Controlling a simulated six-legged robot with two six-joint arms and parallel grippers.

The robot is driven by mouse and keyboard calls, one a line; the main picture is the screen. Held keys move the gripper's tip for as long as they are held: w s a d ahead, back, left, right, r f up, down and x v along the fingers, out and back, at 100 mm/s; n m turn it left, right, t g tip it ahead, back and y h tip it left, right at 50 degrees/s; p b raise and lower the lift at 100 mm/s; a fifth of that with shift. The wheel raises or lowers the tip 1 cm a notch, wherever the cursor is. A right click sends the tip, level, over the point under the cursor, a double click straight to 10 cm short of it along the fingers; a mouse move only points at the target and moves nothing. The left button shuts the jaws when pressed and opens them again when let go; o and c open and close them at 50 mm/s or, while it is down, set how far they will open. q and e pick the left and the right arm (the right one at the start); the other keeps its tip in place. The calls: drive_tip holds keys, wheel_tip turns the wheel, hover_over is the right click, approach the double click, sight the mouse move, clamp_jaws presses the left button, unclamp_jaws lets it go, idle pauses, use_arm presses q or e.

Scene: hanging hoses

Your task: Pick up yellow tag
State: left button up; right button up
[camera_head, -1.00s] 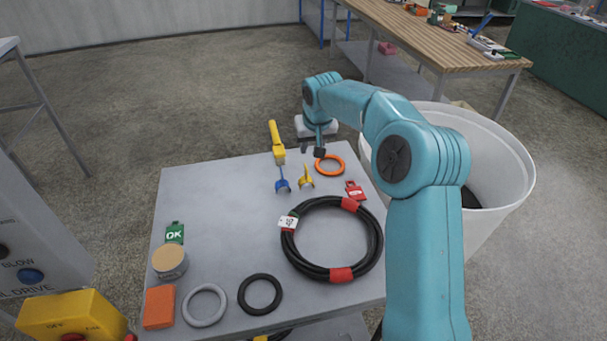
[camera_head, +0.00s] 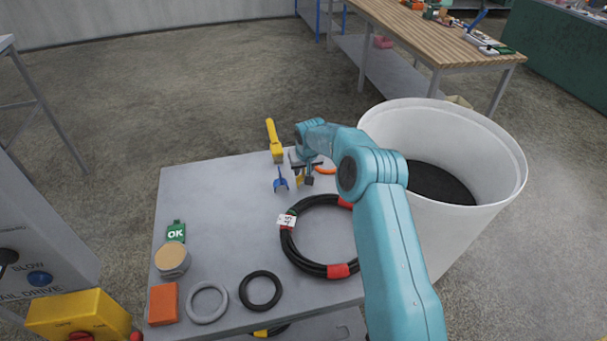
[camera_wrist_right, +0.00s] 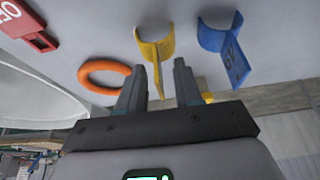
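The yellow tag (camera_head: 299,179) is mostly hidden behind my right gripper (camera_head: 305,177) at the far edge of the grey table. In the right wrist view the yellow tag (camera_wrist_right: 155,48) has a curved end and a thin stem. The stem runs between the two separated fingers of my right gripper (camera_wrist_right: 158,65). The gripper is open; I cannot tell whether a finger touches the tag. My left gripper is not in view.
A similar blue tag (camera_head: 281,181) stands just left, with a yellow-handled tool (camera_head: 275,142) behind it. An orange ring (camera_wrist_right: 105,72) and red tag (camera_wrist_right: 28,25) are close by. A black hose coil (camera_head: 288,242) lies nearer. A white bin (camera_head: 450,225) stands right.

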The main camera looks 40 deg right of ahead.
drive_tip(key=shift+s+r, duration=0.1)
clamp_jaws()
drive_tip(key=shift+r, duration=0.1)
wheel_tip(320, 180, up, 20)
drive_tip(key=p, duration=0.1)
idle(0.4)
idle(0.6)
